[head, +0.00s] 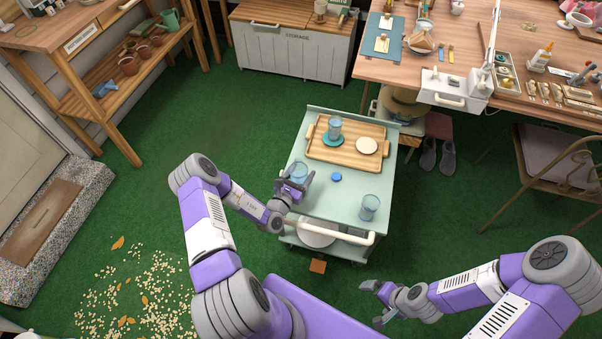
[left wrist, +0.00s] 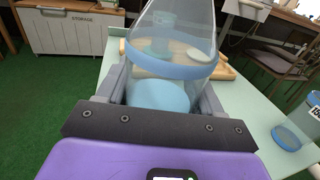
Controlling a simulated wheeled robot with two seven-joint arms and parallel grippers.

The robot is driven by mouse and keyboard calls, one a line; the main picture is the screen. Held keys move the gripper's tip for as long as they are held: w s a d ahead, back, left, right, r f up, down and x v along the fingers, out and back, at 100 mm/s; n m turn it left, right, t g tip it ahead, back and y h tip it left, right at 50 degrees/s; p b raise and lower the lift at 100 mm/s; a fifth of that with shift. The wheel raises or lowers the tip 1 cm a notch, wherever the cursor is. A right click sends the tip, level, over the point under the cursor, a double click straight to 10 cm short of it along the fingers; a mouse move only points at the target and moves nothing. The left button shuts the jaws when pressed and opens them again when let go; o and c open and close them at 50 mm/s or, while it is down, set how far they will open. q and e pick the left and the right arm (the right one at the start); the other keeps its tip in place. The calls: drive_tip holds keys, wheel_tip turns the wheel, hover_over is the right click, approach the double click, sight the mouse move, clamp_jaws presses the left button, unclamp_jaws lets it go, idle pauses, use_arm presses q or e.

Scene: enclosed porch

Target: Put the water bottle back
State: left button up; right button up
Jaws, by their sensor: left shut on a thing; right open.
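My left gripper (head: 294,184) is shut on a clear vessel with a blue band (head: 299,172), likely the water bottle, over the left side of the pale green cart (head: 325,203). The bottle (left wrist: 187,68) fills the middle of the left wrist view, between the fingers; a blue round surface shows below its band. I cannot tell if it touches the cart top. On the cart, a wooden tray (head: 319,148) bears a teal coaster (head: 326,141) with a clear blue vessel (head: 334,126), and an empty cream coaster (head: 366,146). My right gripper (head: 373,304) is open and empty, beyond the cart's near right corner.
A blue disc (head: 336,177) lies on the cart right of the held bottle. Another clear vessel (head: 369,206) stands near the cart's right edge. A white handle (head: 335,231) runs along the near edge. A cluttered workbench (head: 388,70) stands behind right.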

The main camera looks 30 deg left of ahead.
use_arm(q)
drive_tip(key=o, duration=1.4)
drive_tip(key=shift+o, duration=0.2)
drive_tip(key=shift+s+r, duration=0.15)
drive_tip(key=shift+s, duration=0.05)
drive_tip(key=s+p, duration=0.3)
drive_tip(key=s, duration=0.8)
drive_tip(key=shift+s, duration=0.35)
drive_tip(key=shift+d, duration=0.15)
